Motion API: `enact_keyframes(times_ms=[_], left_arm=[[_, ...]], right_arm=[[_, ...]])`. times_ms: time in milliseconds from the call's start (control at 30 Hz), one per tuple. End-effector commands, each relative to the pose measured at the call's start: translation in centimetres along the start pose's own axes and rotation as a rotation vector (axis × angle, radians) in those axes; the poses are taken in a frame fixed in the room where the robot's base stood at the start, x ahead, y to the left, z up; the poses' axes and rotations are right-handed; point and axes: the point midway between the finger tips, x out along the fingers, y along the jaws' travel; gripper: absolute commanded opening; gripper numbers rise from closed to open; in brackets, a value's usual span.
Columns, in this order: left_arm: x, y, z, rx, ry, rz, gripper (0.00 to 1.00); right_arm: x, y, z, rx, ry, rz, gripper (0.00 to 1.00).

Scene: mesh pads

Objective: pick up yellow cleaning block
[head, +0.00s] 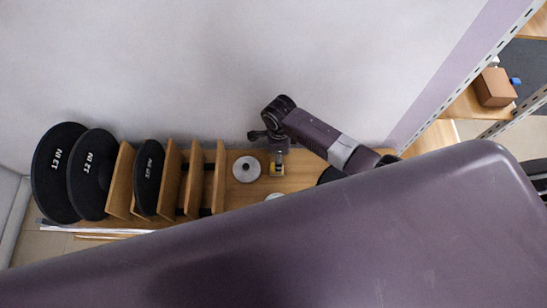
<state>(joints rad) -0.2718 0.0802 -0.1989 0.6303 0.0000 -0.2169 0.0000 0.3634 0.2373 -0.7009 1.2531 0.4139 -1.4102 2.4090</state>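A small yellow item (278,168), which looks like the yellow cleaning block, is on the wooden shelf right of the middle. It is partly hidden by dark and metallic parts just above it in the picture. My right arm comes in from the right, and its gripper (274,143) is right at the yellow item, pointing down. The fingers are too small and dark to show whether they are open or shut, or whether they touch the item. My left gripper is not in view.
Black round pads (60,172) marked in inches stand at the left end of the shelf (232,190), between upright wooden dividers (219,175). A white disc (246,169) lies left of the yellow item. A wall rises behind. A brown box (494,87) is at upper right.

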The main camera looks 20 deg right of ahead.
Motion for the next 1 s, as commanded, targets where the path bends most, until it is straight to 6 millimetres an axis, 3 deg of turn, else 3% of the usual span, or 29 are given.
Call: enact_keyframes(times_ms=[400, 600, 833, 1000], left_arm=[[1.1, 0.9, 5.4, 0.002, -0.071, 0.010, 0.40], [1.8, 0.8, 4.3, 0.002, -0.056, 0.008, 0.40], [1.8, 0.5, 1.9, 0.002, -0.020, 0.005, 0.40], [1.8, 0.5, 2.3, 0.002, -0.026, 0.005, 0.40]], right_arm=[[5.3, 0.0, 0.3, 0.000, 0.002, 0.000, 0.46], [7.4, 0.1, 0.4, 0.000, 0.000, 0.001, 0.46], [7.4, 0.1, 0.4, -0.001, -0.001, 0.000, 0.46], [7.4, 0.1, 0.4, -0.001, -0.001, 0.000, 0.30]])
